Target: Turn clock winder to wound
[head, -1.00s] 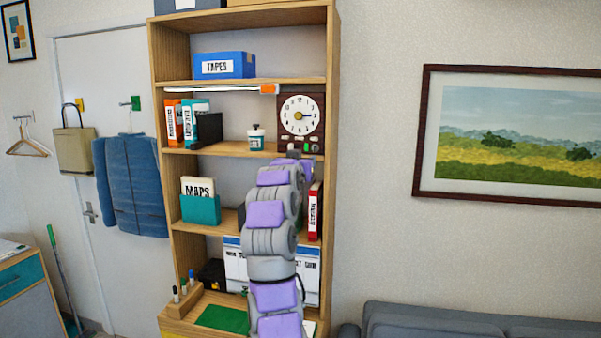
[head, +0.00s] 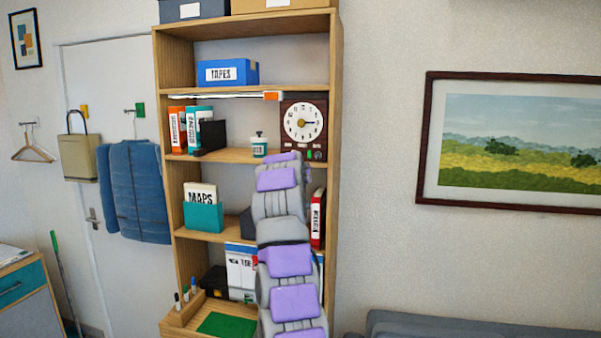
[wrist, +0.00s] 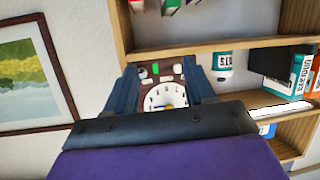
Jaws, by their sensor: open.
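A dark brown clock (head: 304,104) with a round white face stands at the right end of a shelf. It shows upside down in the wrist view, its face (wrist: 165,97) between my fingers. In the head view my arm hides the gripper.
A white and teal cup (head: 259,145) stands left of the clock. A strip with an orange end (head: 272,96) runs under the board above. A red binder (head: 318,218) stands on the shelf below. The bookcase side (head: 334,120) is close to the clock's right.

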